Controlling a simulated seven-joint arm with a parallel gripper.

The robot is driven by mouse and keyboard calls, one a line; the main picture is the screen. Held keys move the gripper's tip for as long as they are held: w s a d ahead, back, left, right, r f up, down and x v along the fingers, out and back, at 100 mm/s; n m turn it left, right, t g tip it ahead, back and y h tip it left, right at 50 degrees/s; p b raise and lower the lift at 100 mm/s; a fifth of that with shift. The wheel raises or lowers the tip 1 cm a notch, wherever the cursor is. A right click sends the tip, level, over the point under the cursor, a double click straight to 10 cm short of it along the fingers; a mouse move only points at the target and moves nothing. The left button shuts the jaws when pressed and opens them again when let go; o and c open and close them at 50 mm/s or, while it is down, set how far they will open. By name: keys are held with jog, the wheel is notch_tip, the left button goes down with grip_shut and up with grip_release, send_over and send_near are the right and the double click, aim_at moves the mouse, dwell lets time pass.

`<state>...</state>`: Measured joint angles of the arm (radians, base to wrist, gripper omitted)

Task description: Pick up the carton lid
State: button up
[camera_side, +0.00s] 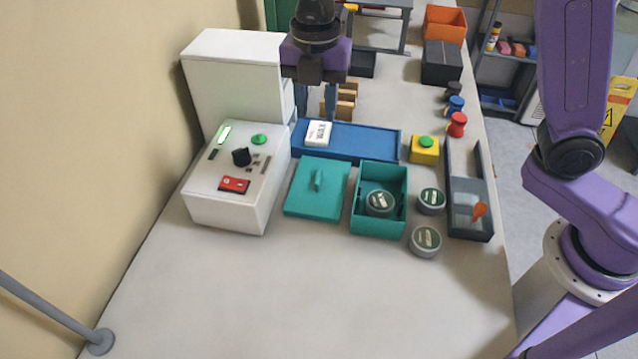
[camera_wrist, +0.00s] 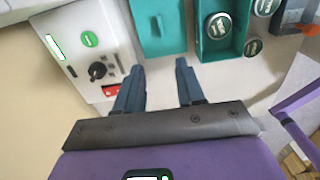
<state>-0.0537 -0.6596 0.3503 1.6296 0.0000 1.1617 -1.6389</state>
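The carton lid (camera_side: 301,198) is a flat teal square with a small raised handle (camera_side: 318,180). It lies on the table, just left of the teal open carton (camera_side: 378,231). In the wrist view the lid (camera_wrist: 172,43) is at the top centre, beyond my fingertips. The carton (camera_wrist: 237,50) is to its right and holds a round grey tin (camera_side: 380,202). My gripper (camera_wrist: 158,68) is open, its two blue fingers apart with bare table between them. In the side view my gripper (camera_side: 314,112) hangs above and behind the lid, apart from it.
A white machine (camera_side: 230,205) with buttons and a knob stands left of the lid. A blue tray (camera_side: 365,142) with a white box (camera_side: 318,133) lies behind. Two tins (camera_side: 431,201) (camera_side: 426,241) and a dark rack (camera_side: 469,220) are to the right. The front table is clear.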

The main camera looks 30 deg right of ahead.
send_over(318, 178)
notch_tip(318, 178, down, 12)
jog(key=shift+a+f, duration=0.1)
jog(key=shift+f, duration=2.6)
grip_shut()
